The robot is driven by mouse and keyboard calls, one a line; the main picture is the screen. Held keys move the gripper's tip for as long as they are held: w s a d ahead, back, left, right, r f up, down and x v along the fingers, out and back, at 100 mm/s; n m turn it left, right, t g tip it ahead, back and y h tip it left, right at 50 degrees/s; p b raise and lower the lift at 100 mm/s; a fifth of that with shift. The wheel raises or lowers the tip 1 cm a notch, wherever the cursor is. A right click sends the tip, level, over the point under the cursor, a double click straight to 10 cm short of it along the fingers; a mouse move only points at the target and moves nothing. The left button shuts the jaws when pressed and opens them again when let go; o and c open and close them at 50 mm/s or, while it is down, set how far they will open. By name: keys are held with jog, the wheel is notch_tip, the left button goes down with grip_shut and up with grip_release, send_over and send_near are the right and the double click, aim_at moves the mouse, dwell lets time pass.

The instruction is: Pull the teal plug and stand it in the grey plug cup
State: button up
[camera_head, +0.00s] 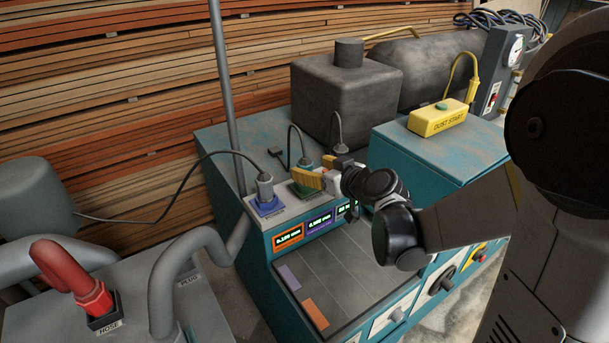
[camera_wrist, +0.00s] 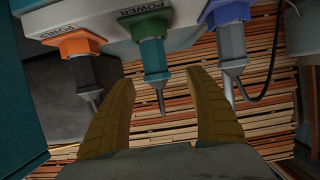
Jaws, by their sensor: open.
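The teal plug (camera_wrist: 154,62) sits in the green POWER socket (camera_wrist: 146,24) on the machine's top panel. In the head view, the teal plug (camera_head: 307,163) is partly hidden by my gripper (camera_head: 314,171). My gripper (camera_wrist: 160,80) is open, with one yellow finger on each side of the plug's cable end and visible gaps on both sides. I cannot tell how deep the plug lies between the fingers.
Grey plugs stand in the blue socket (camera_head: 268,206) and the orange socket (camera_wrist: 67,38) on either side. Their cables rise close by. A red hose end (camera_head: 75,275) and a thick grey hose (camera_head: 180,275) occupy the lower-left bench. A yellow DUST START box (camera_head: 437,121) stands at right.

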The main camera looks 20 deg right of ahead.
aim_at(310, 166)
jog(key=x, duration=0.1)
jog(key=b+x, duration=0.1)
jog(key=x, duration=0.2)
jog(key=shift+w+d+f+b, duration=0.2)
jog(key=shift+f+b, duration=0.1)
jog(key=shift+s+r, duration=0.1)
jog(key=c, duration=1.4)
jog(key=shift+o, duration=0.2)
